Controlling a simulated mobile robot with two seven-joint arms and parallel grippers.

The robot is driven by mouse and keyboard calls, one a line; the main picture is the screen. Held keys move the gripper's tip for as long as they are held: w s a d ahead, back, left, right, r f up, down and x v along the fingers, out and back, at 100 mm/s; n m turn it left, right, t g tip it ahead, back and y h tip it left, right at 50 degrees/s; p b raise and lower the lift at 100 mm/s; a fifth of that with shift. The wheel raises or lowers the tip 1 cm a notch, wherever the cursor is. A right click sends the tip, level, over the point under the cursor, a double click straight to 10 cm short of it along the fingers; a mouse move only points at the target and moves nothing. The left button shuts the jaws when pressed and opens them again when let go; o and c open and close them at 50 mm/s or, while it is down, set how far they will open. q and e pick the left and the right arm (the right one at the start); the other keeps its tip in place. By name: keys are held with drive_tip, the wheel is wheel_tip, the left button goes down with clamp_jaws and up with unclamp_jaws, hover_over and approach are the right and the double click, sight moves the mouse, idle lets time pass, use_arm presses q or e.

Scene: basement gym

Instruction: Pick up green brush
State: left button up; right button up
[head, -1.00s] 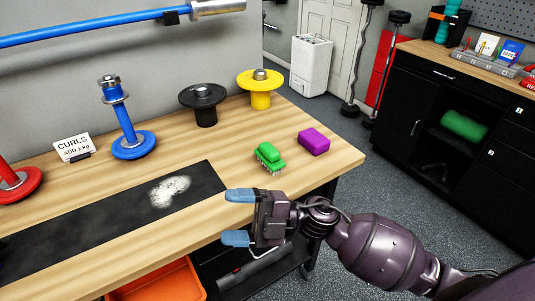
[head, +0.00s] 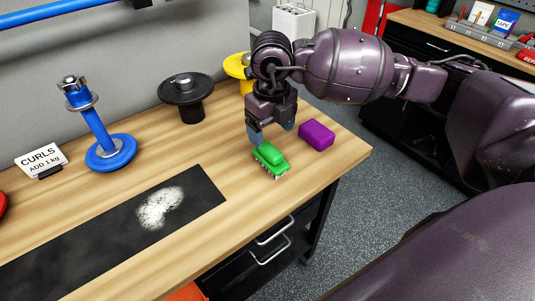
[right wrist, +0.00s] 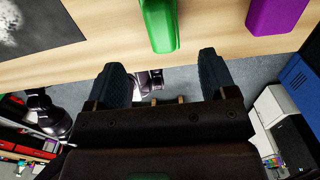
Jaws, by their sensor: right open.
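The green brush (head: 271,160) lies bristles down on the wooden workbench, near its front right part. My right gripper (head: 272,134) is open and empty, fingers pointing down, close above and behind the brush in the head view. One blue fingertip overlaps the brush's far left end there; I cannot tell whether it touches. In the right wrist view the brush (right wrist: 160,26) shows ahead of the open gripper (right wrist: 163,82), in line with the gap between the fingers. It is not between the fingers there. My left gripper is not in view.
A purple block (head: 316,135) lies just right of the brush; it also shows in the right wrist view (right wrist: 274,14). A black mat (head: 105,240) with a white powder patch lies to the left. Black (head: 186,88) and yellow (head: 236,66) weight holders stand behind.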

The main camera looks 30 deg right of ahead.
sight(271, 151)
wheel_tip(271, 151, down, 5)
drive_tip(key=shift+s+r+b, duration=0.1)
drive_tip(key=shift+r+b, duration=0.05)
drive_tip(key=shift+b, duration=0.15)
drive_tip(key=shift+w+d+f+b, duration=0.1)
drive_tip(key=shift+w+f+b, duration=0.1)
drive_tip(key=shift+f, duration=1.2)
drive_tip(key=shift+w+f+b, duration=0.15)
drive_tip(key=shift+f, duration=1.25)
drive_tip(key=shift+c, duration=0.3)
drive_tip(key=shift+r, duration=0.1)
drive_tip(key=c, duration=1)
